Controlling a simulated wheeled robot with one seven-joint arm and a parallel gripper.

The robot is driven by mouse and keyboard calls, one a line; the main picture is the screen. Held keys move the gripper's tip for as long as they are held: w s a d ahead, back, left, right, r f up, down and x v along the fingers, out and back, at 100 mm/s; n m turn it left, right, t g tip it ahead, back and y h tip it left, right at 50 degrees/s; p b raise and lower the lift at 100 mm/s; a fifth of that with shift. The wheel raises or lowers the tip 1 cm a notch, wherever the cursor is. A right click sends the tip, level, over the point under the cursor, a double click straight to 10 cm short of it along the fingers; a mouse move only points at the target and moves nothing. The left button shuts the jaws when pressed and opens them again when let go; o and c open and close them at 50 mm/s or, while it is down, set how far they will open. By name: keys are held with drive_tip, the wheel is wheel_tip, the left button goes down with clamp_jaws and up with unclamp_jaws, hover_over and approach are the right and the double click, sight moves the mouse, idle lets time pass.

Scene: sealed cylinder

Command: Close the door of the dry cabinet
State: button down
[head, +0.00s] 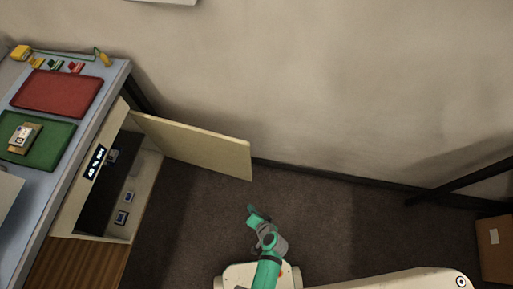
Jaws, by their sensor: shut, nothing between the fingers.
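The dry cabinet (148,169) stands at the left under the bench top, with a small lit display (95,161) on its front. Its door (195,147) is a pale panel that stands wide open, reaching out to the right near the wall. The dark inside of the cabinet shows, with a few small items (122,217) in it. My gripper (254,211) is at the lower middle, over the dark floor. It is shut and empty. It is apart from the door, below and to the right of the door's free edge in the picture.
The bench top (62,167) carries a red mat (58,93), a green mat (52,142) with a small device (23,136), and several small coloured parts. A cardboard box (495,250) and a dark frame (460,184) are at the right. Floor between is clear.

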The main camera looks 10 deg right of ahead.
drive_tip(key=w+d+r+t+y, duration=0.1)
drive_tip(key=w+d+r+y, duration=0.1)
drive_tip(key=w, duration=0.3)
drive_tip(key=w+d+r+m+t+y, duration=0.1)
drive_tip(key=w+d+r+y, duration=0.2)
drive_tip(key=w, duration=0.3)
drive_tip(key=w+d+r+t+y, duration=0.1)
drive_tip(key=w+d+r+y, duration=0.1)
drive_tip(key=w, duration=0.3)
drive_tip(key=w+d+r+t+y, duration=0.1)
drive_tip(key=w+d+r+y, duration=0.2)
drive_tip(key=d+r, duration=0.4)
drive_tip(key=w+a+r, duration=0.1)
drive_tip(key=w+a, duration=0.2)
drive_tip(key=a, duration=0.6)
drive_tip(key=shift+w+a, duration=0.15)
drive_tip(key=shift+a, duration=0.1)
